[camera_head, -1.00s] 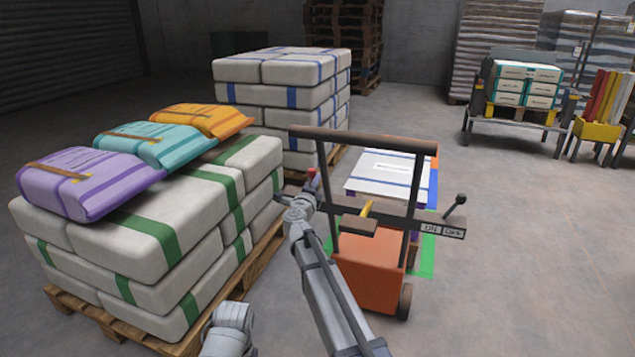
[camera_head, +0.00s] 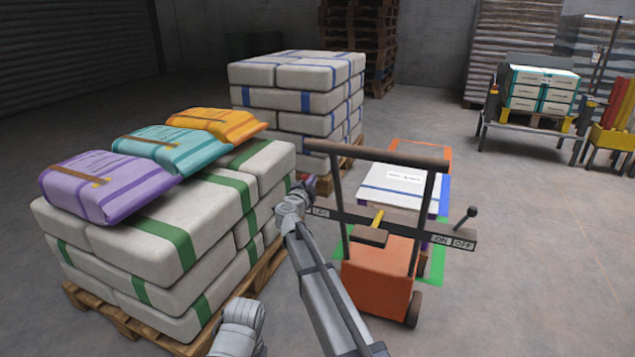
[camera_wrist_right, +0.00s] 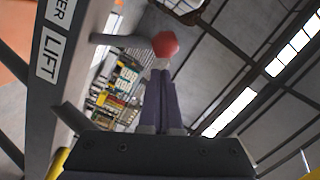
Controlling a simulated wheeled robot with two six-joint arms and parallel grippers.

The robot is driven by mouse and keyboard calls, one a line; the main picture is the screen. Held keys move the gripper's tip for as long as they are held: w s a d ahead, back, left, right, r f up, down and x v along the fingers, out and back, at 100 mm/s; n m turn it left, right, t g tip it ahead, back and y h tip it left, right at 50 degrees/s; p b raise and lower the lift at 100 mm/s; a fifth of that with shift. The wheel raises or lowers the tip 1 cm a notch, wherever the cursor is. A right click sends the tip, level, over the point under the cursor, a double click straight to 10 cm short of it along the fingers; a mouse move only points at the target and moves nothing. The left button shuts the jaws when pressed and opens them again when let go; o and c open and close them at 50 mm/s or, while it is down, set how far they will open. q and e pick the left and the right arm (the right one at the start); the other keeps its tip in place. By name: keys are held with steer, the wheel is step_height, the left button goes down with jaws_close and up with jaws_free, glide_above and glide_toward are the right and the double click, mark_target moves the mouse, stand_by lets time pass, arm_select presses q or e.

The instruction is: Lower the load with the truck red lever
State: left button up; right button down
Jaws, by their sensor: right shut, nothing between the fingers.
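The truck (camera_head: 378,279) is orange with a dark upright frame and a crossbar. The red lever's ball knob (camera_wrist_right: 165,45) shows in the right wrist view on a grey stem from the bar's left end, beside a LIFT label (camera_wrist_right: 50,58) and a partly cut label ending in ER. In the head view the knob is small and hard to make out. My right gripper (camera_wrist_right: 161,76) is shut and empty; its fingertips are just below the knob, and I cannot tell whether they touch it. The load (camera_head: 400,185), white with blue stripes, sits behind the truck frame. My left gripper is out of view.
A black lever (camera_head: 465,217) stands by ON and OFF labels at the bar's right end. A pallet of green-striped sacks (camera_head: 150,240) is close on the left, with a blue-striped stack (camera_head: 290,100) behind.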

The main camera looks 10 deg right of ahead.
steer(key=shift+w+a, duration=0.25)
steer(key=shift+a, duration=0.25)
stand_by(0.5)
